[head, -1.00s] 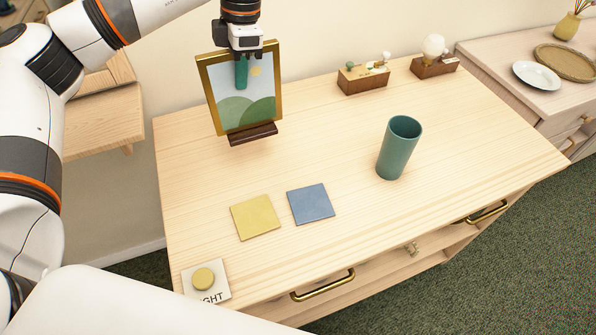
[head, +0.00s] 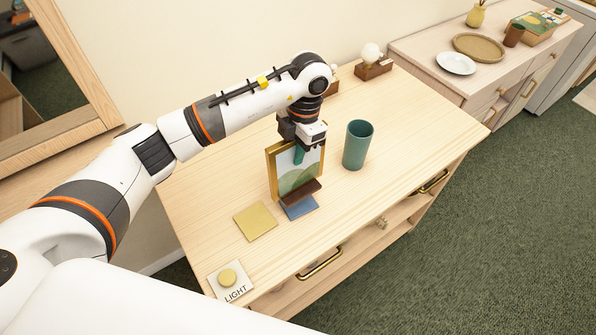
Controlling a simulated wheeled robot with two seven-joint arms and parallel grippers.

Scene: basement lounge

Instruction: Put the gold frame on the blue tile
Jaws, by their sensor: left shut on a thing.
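The gold frame (head: 272,176), with a green hill picture and a dark brown ledge (head: 301,192) at its foot, stands upright at the middle of the table. My left gripper (head: 299,154) is shut on its upper part from above. The blue tile (head: 300,209) lies flat under the ledge in this view, its far part hidden by the frame. I cannot tell whether the frame touches the tile or hangs just above it. My right gripper is not in view.
A yellow tile (head: 255,221) lies just left of the blue one. A teal cup (head: 357,146) stands to the right of the frame. A LIGHT button plate (head: 231,281) is at the near left corner. A lamp on a wooden block (head: 373,68) stands at the back.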

